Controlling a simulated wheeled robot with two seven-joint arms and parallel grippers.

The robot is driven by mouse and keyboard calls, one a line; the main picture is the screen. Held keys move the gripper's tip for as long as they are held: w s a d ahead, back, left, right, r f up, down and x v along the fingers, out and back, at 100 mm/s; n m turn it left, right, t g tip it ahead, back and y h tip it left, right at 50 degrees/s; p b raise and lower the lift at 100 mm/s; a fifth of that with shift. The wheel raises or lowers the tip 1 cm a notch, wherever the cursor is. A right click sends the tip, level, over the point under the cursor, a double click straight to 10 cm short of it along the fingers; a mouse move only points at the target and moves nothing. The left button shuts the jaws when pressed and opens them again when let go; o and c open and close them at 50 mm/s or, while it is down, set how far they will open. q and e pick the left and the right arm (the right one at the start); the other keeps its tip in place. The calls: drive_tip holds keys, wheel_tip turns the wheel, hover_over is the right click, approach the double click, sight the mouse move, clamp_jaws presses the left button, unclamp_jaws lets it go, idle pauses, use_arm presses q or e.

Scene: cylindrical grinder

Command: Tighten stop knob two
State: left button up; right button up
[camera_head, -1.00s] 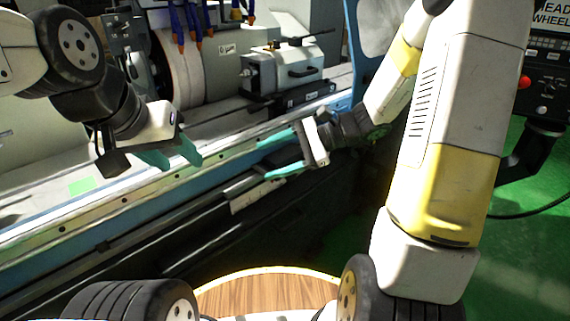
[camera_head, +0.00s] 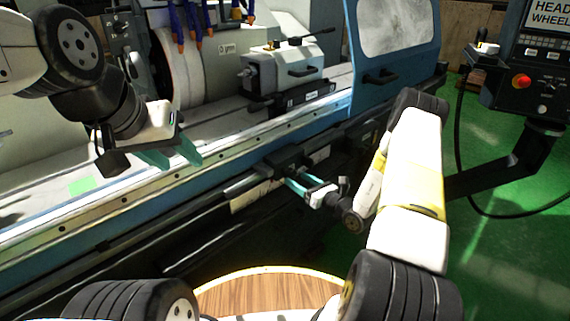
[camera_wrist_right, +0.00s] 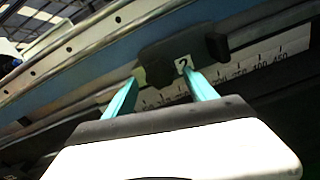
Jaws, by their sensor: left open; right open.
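A dark stop block (camera_head: 287,158) sits on the rail along the front of the grinder. In the right wrist view the dark block (camera_wrist_right: 165,56) carries a pale label with the number 2 (camera_wrist_right: 182,65). I cannot make out a separate knob on it. My left gripper (camera_head: 178,157) is open and empty above the machine's front ledge at left.
A numbered scale strip (camera_wrist_right: 262,62) runs along the rail beside the block. The grinder's blue door (camera_head: 395,50) stands at the back right. A control panel (camera_head: 525,75) with a red button is at far right. Green floor (camera_head: 490,245) is open at right.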

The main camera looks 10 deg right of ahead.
sight(293, 176)
drive_tip(key=x, duration=0.4)
drive_tip(key=shift+w+a, duration=0.3)
drive_tip(key=shift+c, duration=0.3)
drive_tip(key=c, duration=1.3)
drive_tip(key=shift+c, duration=0.2)
